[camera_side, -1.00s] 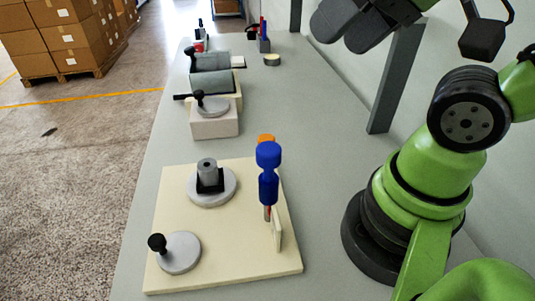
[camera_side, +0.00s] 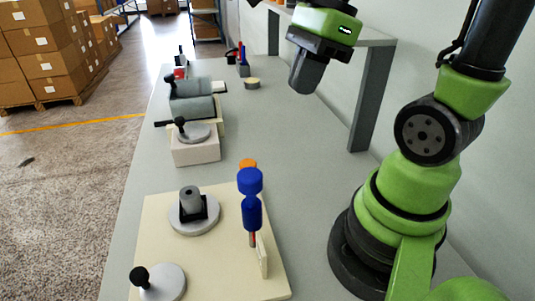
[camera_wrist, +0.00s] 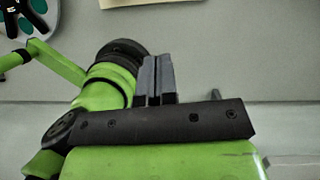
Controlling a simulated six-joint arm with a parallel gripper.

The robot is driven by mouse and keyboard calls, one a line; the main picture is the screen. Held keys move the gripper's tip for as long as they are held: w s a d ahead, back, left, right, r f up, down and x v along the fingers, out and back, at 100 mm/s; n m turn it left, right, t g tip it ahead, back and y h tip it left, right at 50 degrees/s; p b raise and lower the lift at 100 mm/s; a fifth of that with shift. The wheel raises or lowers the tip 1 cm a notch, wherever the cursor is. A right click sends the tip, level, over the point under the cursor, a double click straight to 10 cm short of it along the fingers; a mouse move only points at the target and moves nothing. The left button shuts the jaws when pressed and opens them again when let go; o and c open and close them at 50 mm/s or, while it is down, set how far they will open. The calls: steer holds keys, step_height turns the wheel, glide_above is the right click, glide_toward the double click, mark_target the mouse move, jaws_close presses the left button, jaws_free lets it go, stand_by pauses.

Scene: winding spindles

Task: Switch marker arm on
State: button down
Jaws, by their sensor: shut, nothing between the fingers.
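A cream board (camera_side: 225,280) lies on the bench in the front of the side view. On it stand a blue upright piece (camera_side: 250,200) with a reddish lower stem, a grey disc with a cylinder (camera_side: 191,203), and a grey disc with a black-knobbed crank (camera_side: 163,283). A thin cream plate (camera_side: 262,256) stands beside the blue piece. I cannot tell which part is the marker arm or its switch. My gripper (camera_wrist: 159,58) is shut and empty in the wrist view. In the side view its dark end hangs above the bench, well behind the board and apart from it.
A tape roll (camera_side: 252,83) lies further back. A grey post (camera_side: 368,100) stands by the wall. The bench between board and post is mostly clear.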

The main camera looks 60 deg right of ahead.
steer(key=d+f+m+g+y, duration=0.1)
steer(key=d+f+m+y, duration=0.3)
steer(key=m, duration=1.6)
steer(key=shift+w+d+f+m, duration=0.3)
steer(key=shift+w+d+f, duration=0.1)
steer(key=shift+d+f, duration=0.55)
steer(key=w+a+f, duration=0.3)
steer(key=a+f, duration=0.5)
steer(key=a, duration=0.1)
steer(key=shift+w, duration=0.25)
